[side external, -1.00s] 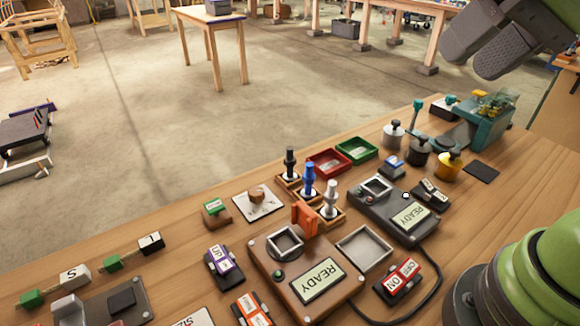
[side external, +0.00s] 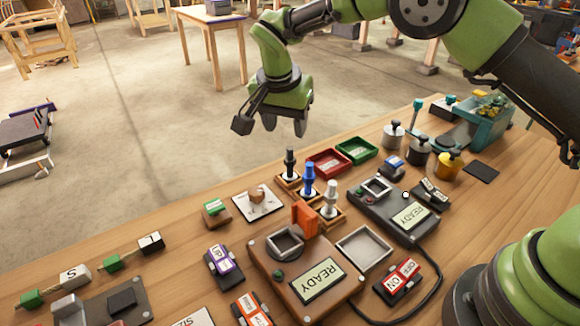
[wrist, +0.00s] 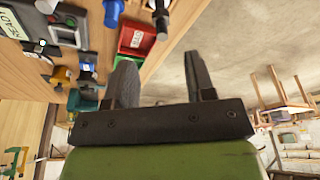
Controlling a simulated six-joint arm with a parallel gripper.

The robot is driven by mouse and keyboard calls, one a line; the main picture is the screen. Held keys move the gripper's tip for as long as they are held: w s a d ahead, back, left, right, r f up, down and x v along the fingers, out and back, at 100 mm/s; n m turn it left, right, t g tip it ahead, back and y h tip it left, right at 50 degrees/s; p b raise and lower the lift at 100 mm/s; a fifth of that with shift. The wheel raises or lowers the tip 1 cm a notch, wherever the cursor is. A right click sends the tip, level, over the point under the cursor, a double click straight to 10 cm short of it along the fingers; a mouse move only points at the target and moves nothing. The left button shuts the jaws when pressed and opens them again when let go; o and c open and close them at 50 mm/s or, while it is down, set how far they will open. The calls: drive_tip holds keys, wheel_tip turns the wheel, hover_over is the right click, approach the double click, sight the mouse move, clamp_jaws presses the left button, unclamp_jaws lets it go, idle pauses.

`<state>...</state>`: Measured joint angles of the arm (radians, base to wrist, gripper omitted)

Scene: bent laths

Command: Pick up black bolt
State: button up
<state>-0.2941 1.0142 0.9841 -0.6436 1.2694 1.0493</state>
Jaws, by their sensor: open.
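The black bolt (side external: 290,163) stands upright in a small wooden holder, at the back end of a row with a blue bolt (side external: 308,180) and a white bolt (side external: 331,198). My gripper (side external: 285,126) is open and empty, hanging fingers down above and behind the black bolt, clear of it. In the wrist view, both fingers (wrist: 162,72) are spread with nothing between them. A dark upright piece at the top edge there, beside the red tray, looks like the black bolt (wrist: 161,18).
A red tray (side external: 328,163) and a green tray (side external: 357,150) lie right of the black bolt. A white plate (side external: 270,208) with a brown piece is to its left. A brown READY box (side external: 345,293) and a dark READY box (side external: 425,232) stand nearer. Open floor lies behind the table.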

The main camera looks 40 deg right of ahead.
sight(290, 148)
drive_tip(key=x, duration=0.4)
drive_tip(key=shift+d+f, duration=0.1)
drive_tip(key=shift+f, duration=0.25)
drive_tip(key=shift+w+d+x, duration=0.1)
drive_tip(key=shift+w+x, duration=0.05)
drive_tip(key=shift+x, duration=1.2)
drive_tip(key=shift+w+d+x, duration=0.1)
drive_tip(key=shift+w+x, duration=0.05)
drive_tip(key=shift+x, duration=1.25)
drive_tip(key=shift+r, duration=0.1)
clamp_jaws()
